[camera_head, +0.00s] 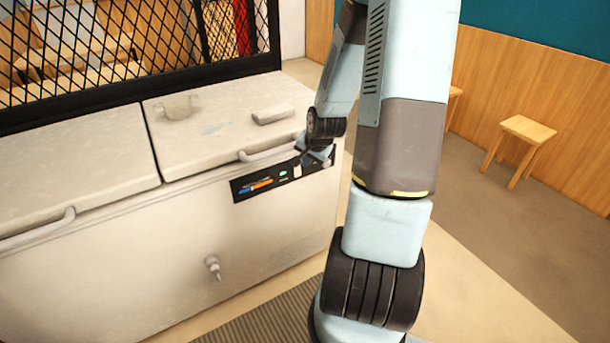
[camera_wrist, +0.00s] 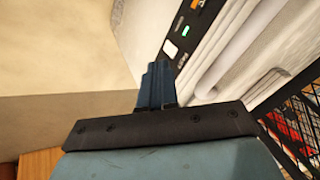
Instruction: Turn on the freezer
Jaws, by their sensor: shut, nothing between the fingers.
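The freezer (camera_head: 200,240) is a long white chest with two lids, and its right lid has a curved handle (camera_head: 270,152). A black control panel (camera_head: 250,187) runs along the upper right of its front, with orange and blue marks and a small lit green light (camera_head: 283,173). My gripper (camera_head: 303,158) is at the right part of the panel. In the wrist view its fingers (camera_wrist: 157,75) are shut and empty, just below the white switch. I cannot tell whether they touch it.
A black mesh fence (camera_head: 150,50) stands along the freezer's back edge. A drain tap (camera_head: 213,266) sticks out of the freezer's front.

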